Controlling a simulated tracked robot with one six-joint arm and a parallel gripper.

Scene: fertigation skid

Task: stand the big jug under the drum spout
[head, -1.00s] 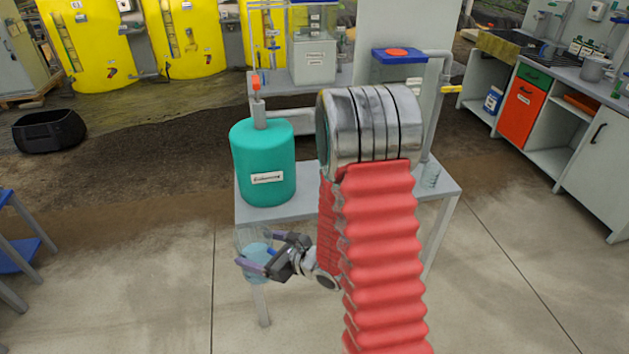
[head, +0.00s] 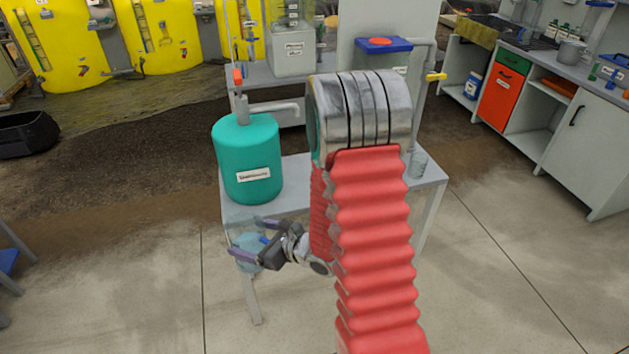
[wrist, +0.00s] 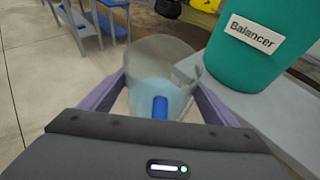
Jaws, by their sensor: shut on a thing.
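The big jug (head: 246,263) is clear, with pale blue liquid low inside. It also shows in the wrist view (wrist: 158,52), with a blue part in front. My gripper (head: 242,252) is shut on the jug, one purple finger on each side (wrist: 162,98). In the head view the jug is at the table's front left corner, lower in the picture than the tabletop. The teal drum (head: 247,160), labelled Balancer in the wrist view (wrist: 245,55), stands on the table's left. Its grey spout (head: 275,107) points right from the pump on top. My arm hides the table's middle.
The grey table (head: 297,172) has a bare strip right of the drum. A small clear vessel (head: 417,163) stands at its right. A blue tray with a red disc (head: 383,44) is behind. A workbench (head: 570,125) stands far right. Open floor lies in front.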

